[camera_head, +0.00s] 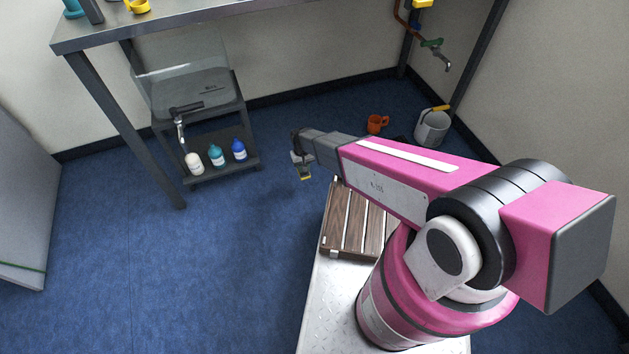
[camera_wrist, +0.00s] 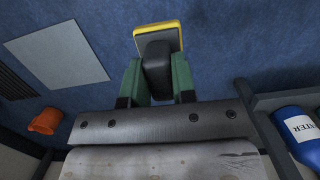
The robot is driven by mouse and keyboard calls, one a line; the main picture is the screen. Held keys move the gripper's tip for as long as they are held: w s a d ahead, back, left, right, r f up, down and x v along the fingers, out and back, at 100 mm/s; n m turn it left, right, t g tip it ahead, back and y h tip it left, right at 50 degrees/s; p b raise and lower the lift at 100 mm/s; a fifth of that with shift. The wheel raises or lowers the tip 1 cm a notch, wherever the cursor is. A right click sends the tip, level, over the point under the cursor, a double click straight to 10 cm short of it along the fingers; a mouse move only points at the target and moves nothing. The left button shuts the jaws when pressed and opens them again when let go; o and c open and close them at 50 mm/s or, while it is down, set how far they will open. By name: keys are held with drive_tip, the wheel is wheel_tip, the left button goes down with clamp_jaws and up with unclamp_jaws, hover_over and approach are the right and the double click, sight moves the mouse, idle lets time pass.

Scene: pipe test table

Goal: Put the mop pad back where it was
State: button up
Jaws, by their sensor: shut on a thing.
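The mop pad (camera_wrist: 166,34) is a grey plate with a yellow edge and a dark block for a grip. My gripper (camera_wrist: 157,78) is shut on the dark block, with a green finger on each side. In the head view, my gripper (camera_head: 299,142) points left, and the mop pad (camera_head: 306,176) hangs below it, above the blue floor. A pale flat square (camera_wrist: 62,55) lies on the floor in the wrist view, apart from the pad. My arm covers part of the floor in the head view.
A cart (camera_head: 247,163) with several bottles stands at left under the workbench (camera_head: 180,27). An orange mug (camera_head: 377,123) and a grey bucket (camera_head: 431,127) stand at the back right. A dark floor grate (camera_wrist: 14,80) is near the mug.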

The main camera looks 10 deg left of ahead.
drive_tip(key=s+f, duration=0.1)
drive_tip(key=s+a+f, duration=0.1)
drive_tip(key=shift+f, duration=0.3)
drive_tip(key=shift+w+f, duration=0.1)
drive_tip(key=shift+f, duration=0.25)
drive_tip(key=shift+w+d+f, duration=0.85)
drive_tip(key=shift+w+f, duration=0.8)
drive_tip(key=shift+f, duration=0.15)
drive_tip(key=shift+w+d+f, duration=0.8)
drive_tip(key=shift+w+f, duration=0.9)
drive_tip(key=shift+f, duration=0.05)
drive_tip(key=shift+w+d+f, duration=0.85)
drive_tip(key=shift+w+f, duration=0.8)
drive_tip(key=shift+f, duration=0.15)
drive_tip(key=shift+f, duration=0.15)
drive_tip(key=o, duration=0.8)
